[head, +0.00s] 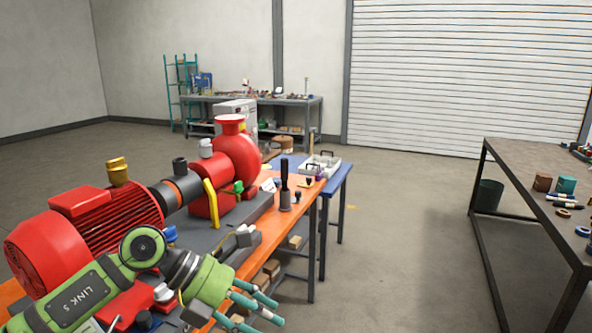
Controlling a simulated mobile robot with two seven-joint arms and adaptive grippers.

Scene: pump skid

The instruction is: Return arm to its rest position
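My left arm, green with a link marked "LINK 5", comes in from the lower left in the head view. Its gripper (258,303) has teal fingers pointing down and to the right. The fingers are spread apart, with nothing visible between them. The gripper is at the near side of the orange bench (262,240), in front of the red pump skid; its height above or beside the bench edge is hard to tell. My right gripper is not in view.
The red motor (110,215) and red pump (235,160) stand behind my arm. A black-handled tool (285,185) stands upright on the bench. A dark metal table (530,175) with small parts is at the right. The floor (405,230) between is clear.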

